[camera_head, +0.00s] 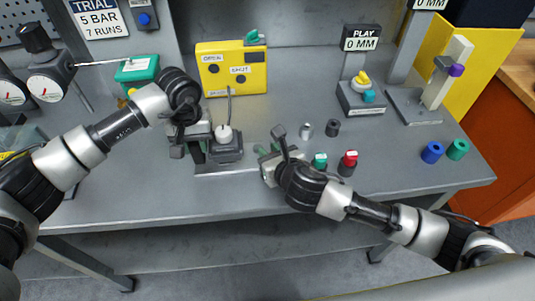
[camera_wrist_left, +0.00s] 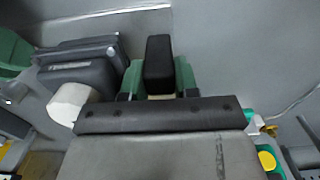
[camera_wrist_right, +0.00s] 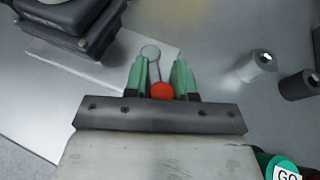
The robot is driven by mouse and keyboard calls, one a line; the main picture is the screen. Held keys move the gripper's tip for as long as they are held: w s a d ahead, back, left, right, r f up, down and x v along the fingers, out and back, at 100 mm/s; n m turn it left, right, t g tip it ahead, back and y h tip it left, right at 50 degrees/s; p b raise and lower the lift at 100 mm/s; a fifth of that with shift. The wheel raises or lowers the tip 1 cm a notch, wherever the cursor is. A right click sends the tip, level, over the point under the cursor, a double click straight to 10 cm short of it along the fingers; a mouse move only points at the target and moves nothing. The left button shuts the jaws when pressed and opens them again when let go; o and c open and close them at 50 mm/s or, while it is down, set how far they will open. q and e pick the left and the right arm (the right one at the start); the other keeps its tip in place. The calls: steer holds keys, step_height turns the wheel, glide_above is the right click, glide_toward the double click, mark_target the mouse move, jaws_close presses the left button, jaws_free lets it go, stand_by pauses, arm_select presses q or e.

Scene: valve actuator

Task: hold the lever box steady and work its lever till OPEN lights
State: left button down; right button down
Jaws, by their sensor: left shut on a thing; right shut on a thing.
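The lever box (camera_head: 228,151) is a dark grey housing with a pale fitting on top, on a flat light plate (camera_wrist_right: 38,135). It also shows in the left wrist view (camera_wrist_left: 80,68). My left gripper (camera_wrist_left: 158,80) is shut on a black upright post (camera_wrist_left: 158,55) beside the housing. My right gripper (camera_wrist_right: 163,82) is shut on the lever's red knob (camera_wrist_right: 162,91); its thin arm runs to a round pale pivot (camera_wrist_right: 150,52). In the head view, my right gripper hides the lever. The yellow panel (camera_head: 231,86) has OPEN and SHUT lamps; both look dark.
Small grey and black cylinders (camera_head: 306,129) stand right of my right gripper. A green-capped button (camera_head: 320,160) and a red-capped one (camera_head: 350,158) are close to that arm. Blue (camera_head: 432,152) and green rings lie farther right. Gauges (camera_head: 46,82) stand at left. The front bench strip is clear.

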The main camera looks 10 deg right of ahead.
steer(key=shift+w+d+n+y, duration=0.4)
steer(key=shift+w+d+n, duration=0.1)
steer(key=shift+d, duration=0.15)
steer(key=c, duration=1)
jaws_free()
steer(key=shift+s, duration=0.1)
steer(key=shift+s+a, duration=0.1)
steer(key=shift+a, duration=0.05)
steer(key=shift+s, duration=0.2)
steer(key=v, duration=1.1)
steer(key=shift+s+d+r, duration=0.15)
steer(key=shift+d+r, duration=0.2)
